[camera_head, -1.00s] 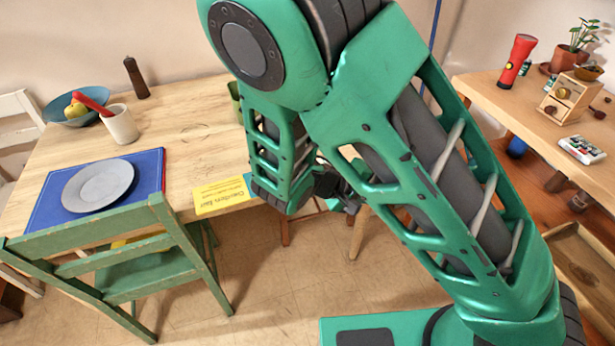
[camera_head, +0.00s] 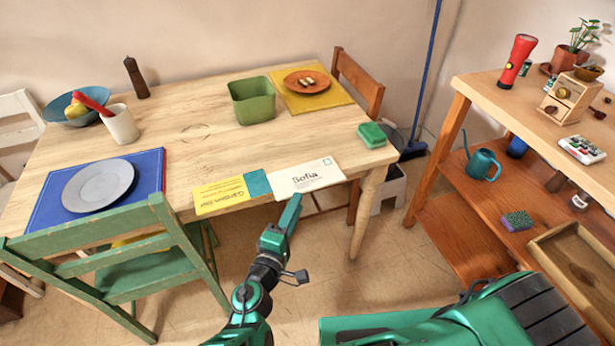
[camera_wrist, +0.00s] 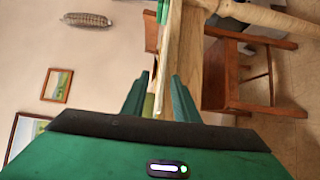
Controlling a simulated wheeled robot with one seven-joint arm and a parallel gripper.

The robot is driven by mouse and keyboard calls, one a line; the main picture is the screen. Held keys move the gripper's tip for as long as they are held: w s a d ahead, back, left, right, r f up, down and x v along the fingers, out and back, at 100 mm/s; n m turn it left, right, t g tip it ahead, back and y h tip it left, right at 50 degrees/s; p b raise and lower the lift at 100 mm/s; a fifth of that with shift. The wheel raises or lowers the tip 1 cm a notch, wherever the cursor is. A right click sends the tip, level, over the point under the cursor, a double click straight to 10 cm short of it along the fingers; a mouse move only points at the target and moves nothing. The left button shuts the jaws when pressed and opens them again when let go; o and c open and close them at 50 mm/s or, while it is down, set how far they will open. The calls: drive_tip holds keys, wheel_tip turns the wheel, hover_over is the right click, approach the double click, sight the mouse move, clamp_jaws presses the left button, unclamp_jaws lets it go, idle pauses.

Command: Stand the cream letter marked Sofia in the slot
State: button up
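The cream letter (camera_head: 306,176) marked Sofia lies flat at the front edge of the wooden table, its front part apparently over the edge. My gripper (camera_head: 294,204) is just in front of the letter's near edge in the head view, pointing at it. In the wrist view my gripper (camera_wrist: 160,90) shows two green fingers standing apart, with the table edge seen edge-on beyond them.
A yellow and teal card (camera_head: 222,194) lies left of the letter. A green chair (camera_head: 150,262) is at the left front; a wooden shelf unit (camera_head: 455,212) stands right.

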sight(308, 186)
drive_tip(key=shift+d+f+x, duration=0.1)
drive_tip(key=shift+f+x, duration=0.05)
drive_tip(key=shift+x, duration=2.05)
drive_tip(key=shift+d+f+x, duration=0.15)
drive_tip(key=shift+f+x, duration=0.05)
drive_tip(key=shift+x, duration=2)
drive_tip(key=shift+s, duration=0.15)
clamp_jaws()
